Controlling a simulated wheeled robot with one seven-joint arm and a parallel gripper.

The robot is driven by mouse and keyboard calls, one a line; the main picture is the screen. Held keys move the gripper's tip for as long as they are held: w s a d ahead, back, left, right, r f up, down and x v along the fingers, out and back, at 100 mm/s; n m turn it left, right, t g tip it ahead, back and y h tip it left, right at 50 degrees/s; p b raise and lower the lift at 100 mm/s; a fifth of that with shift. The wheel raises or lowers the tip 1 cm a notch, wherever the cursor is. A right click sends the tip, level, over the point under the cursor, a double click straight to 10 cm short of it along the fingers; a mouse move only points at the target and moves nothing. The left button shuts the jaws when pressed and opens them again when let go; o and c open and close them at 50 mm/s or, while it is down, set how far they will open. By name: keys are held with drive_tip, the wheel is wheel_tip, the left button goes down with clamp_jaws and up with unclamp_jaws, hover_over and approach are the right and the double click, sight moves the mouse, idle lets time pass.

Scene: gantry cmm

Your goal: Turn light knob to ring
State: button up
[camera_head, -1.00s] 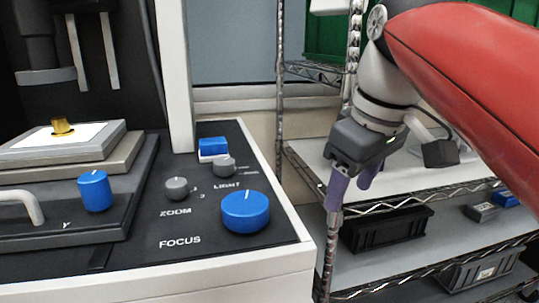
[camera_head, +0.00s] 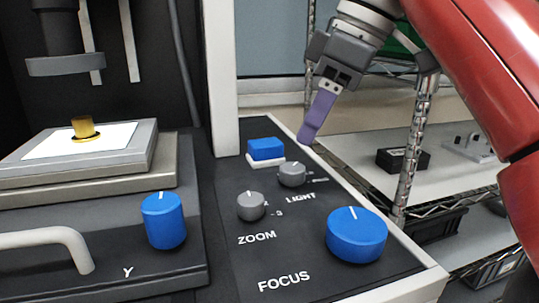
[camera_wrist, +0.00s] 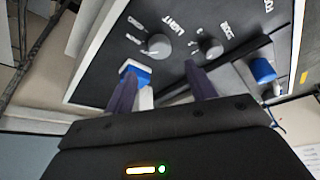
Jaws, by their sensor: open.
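The light knob (camera_head: 292,174) is a small grey dial with a white mark, above the LIGHT label on the black panel (camera_head: 300,225). In the wrist view the light knob (camera_wrist: 159,46) lies ahead of and between the fingers, beside the LIGHT lettering. Small markings beside it are too small to read. My gripper (camera_head: 308,138) hangs above and just right of the knob, purple fingers pointing down at the panel. One finger hides the other in the head view. In the wrist view my gripper (camera_wrist: 160,85) has its two fingers apart with nothing between them.
A blue rocker switch (camera_head: 266,150) sits close behind the light knob. The zoom knob (camera_head: 251,205) and large blue focus knob (camera_head: 356,235) are nearby. A blue Y knob (camera_head: 164,220) and a stage with a brass part (camera_head: 84,128) stand left. Wire shelving (camera_head: 410,165) is right.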

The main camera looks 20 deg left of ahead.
sight(293, 167)
drive_tip(key=b+x, duration=0.1)
drive_tip(key=x, duration=0.1)
drive_tip(key=b+x, duration=0.2)
drive_tip(key=x, duration=0.1)
drive_tip(key=shift+d+f, duration=0.1)
drive_tip(key=shift+f, duration=0.3)
drive_tip(key=shift+s+a+f+b, duration=0.1)
drive_tip(key=shift+a+f+b, duration=0.3)
drive_tip(key=shift+f, duration=0.25)
drive_tip(key=shift+c, duration=0.3)
drive_tip(key=shift+d, duration=0.1)
drive_tip(key=c, duration=0.9)
